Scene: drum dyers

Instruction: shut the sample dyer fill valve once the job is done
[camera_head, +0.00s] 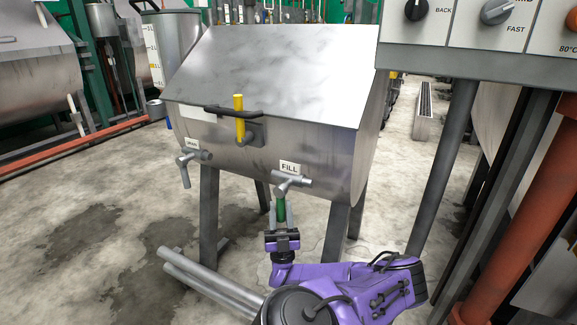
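The sample dyer (290,145) is a steel drum with a sloping lid, standing on grey legs. Its fill valve (291,183) is at the lower front right, under a FILL label (290,168). I cannot tell whether the fingers press on the lever. The lever's lower end is hidden at the gripper.
A DRAIN valve (186,165) is at the drum's lower left. A yellow lid handle (239,117) stands out in front. A control panel (480,60) with knobs and a red-brown pipe (515,225) are close on the right. Wet concrete floor (90,240) is open at left.

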